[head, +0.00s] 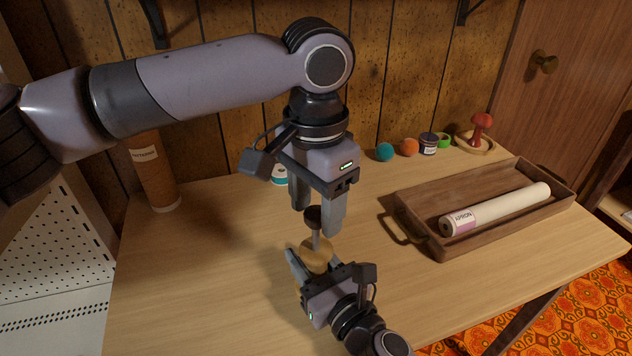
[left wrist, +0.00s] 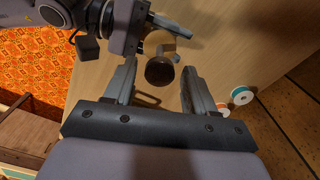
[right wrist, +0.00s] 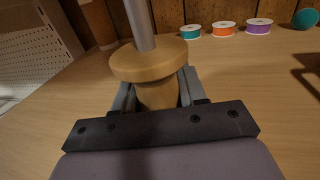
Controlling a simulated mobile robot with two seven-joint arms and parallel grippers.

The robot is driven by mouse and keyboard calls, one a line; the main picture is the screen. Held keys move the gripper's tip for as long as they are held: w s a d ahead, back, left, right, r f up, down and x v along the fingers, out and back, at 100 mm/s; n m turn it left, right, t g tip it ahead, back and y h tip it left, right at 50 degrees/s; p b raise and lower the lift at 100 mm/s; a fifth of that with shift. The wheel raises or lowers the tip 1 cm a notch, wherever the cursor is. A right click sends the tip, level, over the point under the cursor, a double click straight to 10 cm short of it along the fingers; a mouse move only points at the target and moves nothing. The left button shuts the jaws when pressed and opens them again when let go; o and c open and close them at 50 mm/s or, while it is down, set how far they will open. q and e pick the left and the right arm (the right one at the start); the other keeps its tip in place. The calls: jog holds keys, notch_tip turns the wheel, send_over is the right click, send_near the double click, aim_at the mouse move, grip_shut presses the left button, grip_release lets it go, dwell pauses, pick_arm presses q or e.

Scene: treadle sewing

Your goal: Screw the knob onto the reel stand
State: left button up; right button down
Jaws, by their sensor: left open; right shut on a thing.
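The reel stand (head: 317,257) has a round wooden flange and a grey upright rod. Its flange and rod fill the top of the right wrist view (right wrist: 150,62). My right gripper (head: 312,264) is shut on the wooden body below the flange. The dark round knob (head: 313,212) sits at the top of the rod; whether its thread is engaged cannot be seen. My left gripper (head: 316,218) points down from above and is open, its fingers on either side of the knob. In the left wrist view the knob (left wrist: 159,71) lies between the fingers, with gaps at both sides.
A wooden tray (head: 438,248) holding a white APRON roll (head: 500,207) stands at the right. Small coloured items, including a teal ball (head: 384,152), and a red-topped piece (head: 481,124) line the back. A brown roll (head: 153,178) stands at the left. The front-left tabletop is clear.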

pick_arm(q)
jog(key=shift+f, duration=0.2)
grip_shut()
jog(key=m, duration=0.5)
jog(key=shift+o, duration=0.3)
grip_release()
